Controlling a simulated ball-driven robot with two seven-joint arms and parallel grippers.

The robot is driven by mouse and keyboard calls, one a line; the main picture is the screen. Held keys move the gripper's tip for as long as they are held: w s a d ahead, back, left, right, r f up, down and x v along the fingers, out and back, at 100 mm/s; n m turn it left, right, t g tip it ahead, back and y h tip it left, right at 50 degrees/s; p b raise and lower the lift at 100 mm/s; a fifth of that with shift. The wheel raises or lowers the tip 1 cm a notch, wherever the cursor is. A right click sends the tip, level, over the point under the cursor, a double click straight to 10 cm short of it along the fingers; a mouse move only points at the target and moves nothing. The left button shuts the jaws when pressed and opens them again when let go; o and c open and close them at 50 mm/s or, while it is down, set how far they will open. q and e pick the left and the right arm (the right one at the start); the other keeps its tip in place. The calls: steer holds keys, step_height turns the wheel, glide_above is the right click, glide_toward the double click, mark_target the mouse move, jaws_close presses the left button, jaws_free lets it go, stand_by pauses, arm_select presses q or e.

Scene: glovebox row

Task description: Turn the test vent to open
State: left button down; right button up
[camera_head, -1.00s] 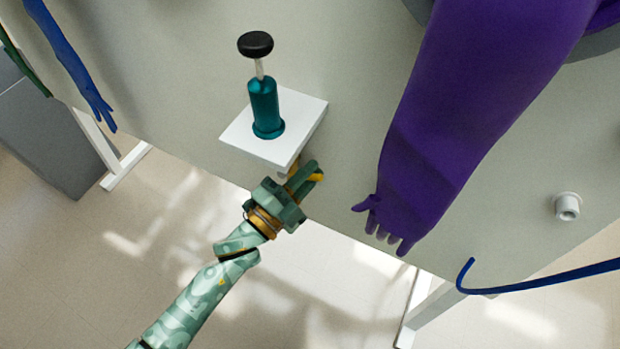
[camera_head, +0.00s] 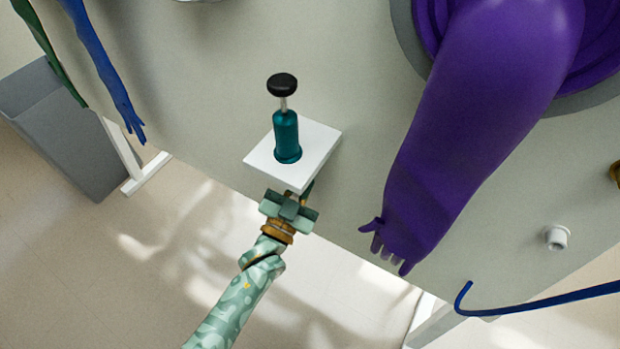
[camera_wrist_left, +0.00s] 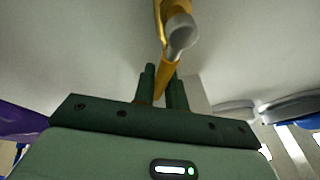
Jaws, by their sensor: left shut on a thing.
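The test vent shows in the left wrist view as a yellow lever (camera_wrist_left: 161,84) with a pale grey rounded fitting (camera_wrist_left: 181,38) on the panel ahead. The lever runs away from my left gripper (camera_wrist_left: 164,78), whose two dark green fingers are shut on its near end. In the head view my left gripper (camera_head: 305,190) is just below the front corner of the white shelf. There the lever is hidden behind the gripper and shelf. My right gripper is not in view.
A teal cylinder with a black knob (camera_head: 286,135) stands on the white shelf (camera_head: 318,140) just above my left gripper. A purple glove (camera_head: 450,150) hangs to the right. A white port (camera_head: 557,238) and blue hose (camera_head: 540,300) lie farther right.

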arm_select(q)
steer(key=shift+w+a+n+y+p, duration=0.1)
steer(key=shift+a+n+y+p, duration=0.1)
steer(key=shift+n+y, duration=0.3)
steer(key=shift+w+a+n+y+p, duration=0.1)
steer(key=shift+a+n+y+p, duration=0.1)
steer(key=shift+n, duration=0.5)
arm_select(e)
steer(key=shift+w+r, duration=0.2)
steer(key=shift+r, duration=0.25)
arm_select(q)
steer(key=c, duration=1.4)
jaws_free()
steer(key=shift+c, duration=0.2)
